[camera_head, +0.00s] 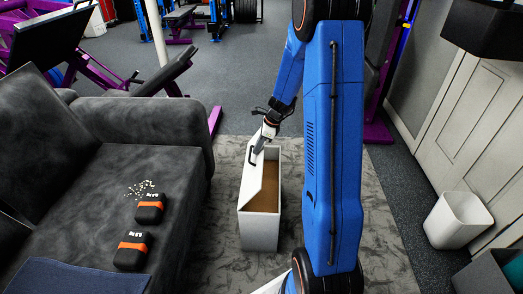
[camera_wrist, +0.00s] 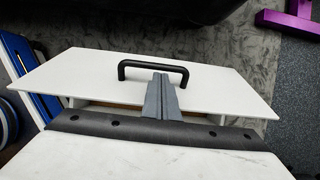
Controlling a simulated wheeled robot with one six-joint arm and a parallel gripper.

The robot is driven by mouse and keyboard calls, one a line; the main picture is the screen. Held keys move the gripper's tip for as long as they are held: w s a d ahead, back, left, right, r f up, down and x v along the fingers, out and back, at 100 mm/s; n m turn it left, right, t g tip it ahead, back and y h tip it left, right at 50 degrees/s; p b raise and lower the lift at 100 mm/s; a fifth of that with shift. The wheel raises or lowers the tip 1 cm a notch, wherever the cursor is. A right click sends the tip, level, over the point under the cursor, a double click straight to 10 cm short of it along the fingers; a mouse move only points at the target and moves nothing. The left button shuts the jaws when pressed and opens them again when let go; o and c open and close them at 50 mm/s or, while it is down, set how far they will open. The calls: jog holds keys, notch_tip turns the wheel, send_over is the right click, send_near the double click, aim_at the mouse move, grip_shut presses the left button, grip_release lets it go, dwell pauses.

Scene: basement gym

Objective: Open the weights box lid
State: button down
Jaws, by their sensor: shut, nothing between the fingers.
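The weights box (camera_head: 258,230) is a white box on the grey rug, with a brown inside that shows. Its white lid (camera_head: 250,178) is raised and tilted, standing partly open at the left side of the box. A black handle (camera_head: 268,153) is on the lid; in the wrist view the handle (camera_wrist: 152,65) stands on the white lid (camera_wrist: 90,82). My gripper (camera_head: 260,148) is at the lid's far end, beside the handle. In the wrist view my shut, empty fingers (camera_wrist: 161,76) overlap the lid and end near the handle. I cannot tell whether they touch it.
A dark grey couch (camera_head: 130,120) stands left of the box, with two black and orange packs (camera_head: 150,208) and small white bits on it. A white bin (camera_head: 457,218) stands at the right by white doors (camera_head: 465,125). Gym equipment is behind; rug right of my arm is clear.

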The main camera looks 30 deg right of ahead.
jog(key=shift+w+a+r, duration=0.25)
jog(key=shift+w+a, duration=0.1)
jog(key=shift+a, duration=0.15)
jog(key=shift+w+a+r, duration=0.2)
jog(key=shift+w+a, duration=0.1)
jog(key=shift+a, duration=0.15)
jog(key=w+a+g+h, duration=0.2)
jog(key=w+a+h, duration=0.2)
jog(key=a, duration=0.5)
jog(key=shift+w+f+g, duration=0.3)
jog(key=shift+w+f, duration=0.05)
jog(key=shift+w, duration=0.65)
jog(key=shift+r, duration=0.1)
